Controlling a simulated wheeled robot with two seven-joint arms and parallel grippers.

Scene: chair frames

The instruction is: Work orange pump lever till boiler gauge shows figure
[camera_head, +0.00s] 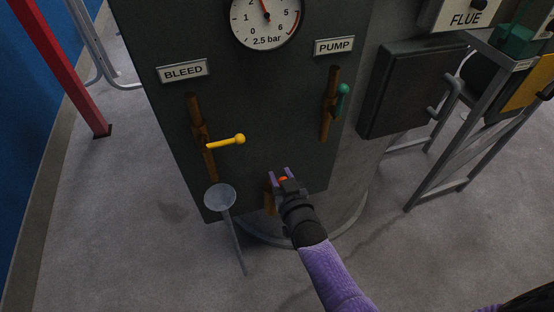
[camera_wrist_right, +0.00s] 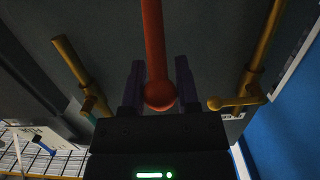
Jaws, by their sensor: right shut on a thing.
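My right gripper (camera_head: 279,178) is low in front of the dark boiler panel (camera_head: 260,100), shut on the orange lever (camera_head: 283,181). In the head view the gripper hides most of this lever. The wrist view shows its red-orange rod (camera_wrist_right: 153,45) and ball end between my right gripper's fingers (camera_wrist_right: 160,90). The round white gauge (camera_head: 266,20) is cut off by the top edge. Its red needle points up and slightly left, and the dial reads "2.5 bar". My left gripper is out of view.
A yellow-knobbed lever (camera_head: 226,142) sits under the BLEED plate (camera_head: 183,71). A green-knobbed lever (camera_head: 342,98) sits under the PUMP plate (camera_head: 334,46). A grey disc on a rod (camera_head: 220,198) stands left of my gripper. A metal stand (camera_head: 440,160) is at right.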

